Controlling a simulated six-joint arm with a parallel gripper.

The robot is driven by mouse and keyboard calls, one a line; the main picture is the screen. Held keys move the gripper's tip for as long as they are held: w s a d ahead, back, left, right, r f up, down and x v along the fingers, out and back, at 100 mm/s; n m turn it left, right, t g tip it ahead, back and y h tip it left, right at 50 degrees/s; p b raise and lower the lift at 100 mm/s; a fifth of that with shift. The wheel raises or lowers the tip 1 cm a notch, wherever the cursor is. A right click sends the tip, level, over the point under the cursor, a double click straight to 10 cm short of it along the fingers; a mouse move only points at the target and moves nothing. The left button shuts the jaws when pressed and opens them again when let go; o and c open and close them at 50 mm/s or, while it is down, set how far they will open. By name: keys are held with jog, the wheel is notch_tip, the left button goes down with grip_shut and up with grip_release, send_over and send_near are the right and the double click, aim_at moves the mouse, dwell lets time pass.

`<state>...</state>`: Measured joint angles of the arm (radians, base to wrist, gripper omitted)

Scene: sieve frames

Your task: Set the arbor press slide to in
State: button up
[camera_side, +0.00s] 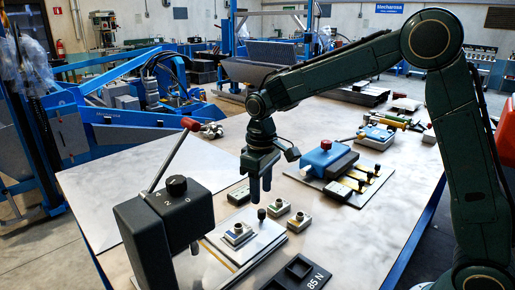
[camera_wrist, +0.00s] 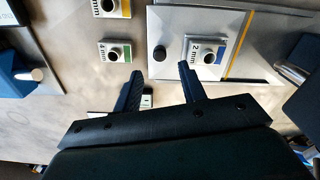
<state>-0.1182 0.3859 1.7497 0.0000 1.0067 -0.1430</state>
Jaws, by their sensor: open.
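The arbor press (camera_side: 152,232) is a dark grey body at the front left of the table, with a dial and a red-knobbed lever slanting up. Its slide (camera_side: 268,234) is a light metal plate extending to the right of the body. A small black knob (camera_side: 262,214) stands at the plate's edge, and a block marked 2 mm sits on it. In the wrist view the slide (camera_wrist: 172,20) shows its knob (camera_wrist: 159,53) and a yellow line. My gripper (camera_side: 260,194) is open and empty, pointing down above the knob, apparently apart from it.
Small marked blocks (camera_side: 299,221) stand right of the slide. A blue fixture with a red knob (camera_side: 326,145) stands behind to the right. A black tray marked 85 N (camera_side: 298,274) lies in front. The table's right front (camera_side: 375,235) is clear.

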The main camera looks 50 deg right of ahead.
aim_at(261, 210)
jog(key=shift+f, duration=2.95)
grip_shut()
